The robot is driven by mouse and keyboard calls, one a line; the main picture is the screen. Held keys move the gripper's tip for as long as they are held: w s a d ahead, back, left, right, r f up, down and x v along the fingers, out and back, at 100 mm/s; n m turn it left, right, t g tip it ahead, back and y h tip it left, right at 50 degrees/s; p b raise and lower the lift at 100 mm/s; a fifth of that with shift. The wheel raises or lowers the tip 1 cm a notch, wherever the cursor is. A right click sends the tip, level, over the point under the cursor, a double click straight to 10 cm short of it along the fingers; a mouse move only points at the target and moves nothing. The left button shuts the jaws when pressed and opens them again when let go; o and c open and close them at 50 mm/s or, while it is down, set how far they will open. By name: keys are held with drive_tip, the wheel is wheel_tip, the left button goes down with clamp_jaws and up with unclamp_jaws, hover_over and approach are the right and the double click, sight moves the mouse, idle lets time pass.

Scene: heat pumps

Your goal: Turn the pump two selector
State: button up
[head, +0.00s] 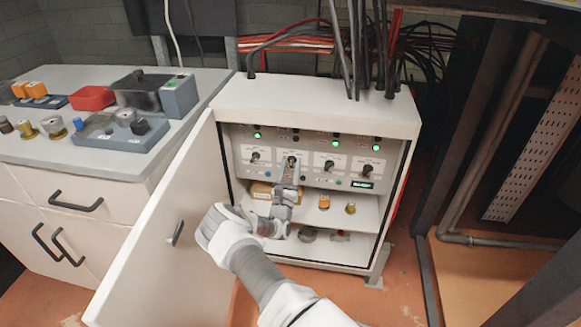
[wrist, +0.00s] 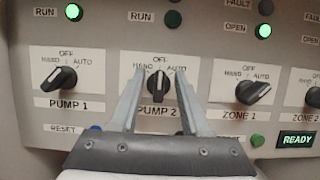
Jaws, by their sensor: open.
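The pump two selector (wrist: 158,87) is a black knob above the PUMP 2 label in the wrist view, its white mark pointing up towards OFF. My gripper (wrist: 160,78) is open, with one finger on each side of this knob. Small gaps show between the knob and the fingers. Whether the fingertips reach the panel is unclear. In the head view my gripper (head: 289,172) is in front of the second selector from the left and partly hides it. The PUMP 2 run lamp (wrist: 173,18) is dark.
The pump 1 selector (wrist: 60,79) is left of my gripper and the zone 1 selector (wrist: 252,92) right; both are turned off vertical. The open cabinet door (head: 165,225) stands left of my arm. A shelf (head: 372,213) with small parts lies below the panel.

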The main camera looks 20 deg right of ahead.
clamp_jaws()
drive_tip(key=shift+m+h, duration=0.3)
drive_tip(key=shift+m, duration=0.1)
drive_tip(key=m+g+h, duration=0.1)
drive_tip(key=m, duration=0.2)
drive_tip(key=m+g+h, duration=0.1)
drive_tip(key=m, duration=0.2)
drive_tip(key=shift+g, duration=0.4)
drive_tip(key=shift+s+f+m+g+h+p, duration=0.1)
drive_tip(key=shift+m+g+h+p, duration=0.3)
drive_tip(key=shift+m, duration=1)
drive_tip(key=shift+m+g+h+p, duration=0.1)
drive_tip(key=shift+m+g, duration=0.6)
drive_tip(key=shift+m, duration=0.7)
unclamp_jaws()
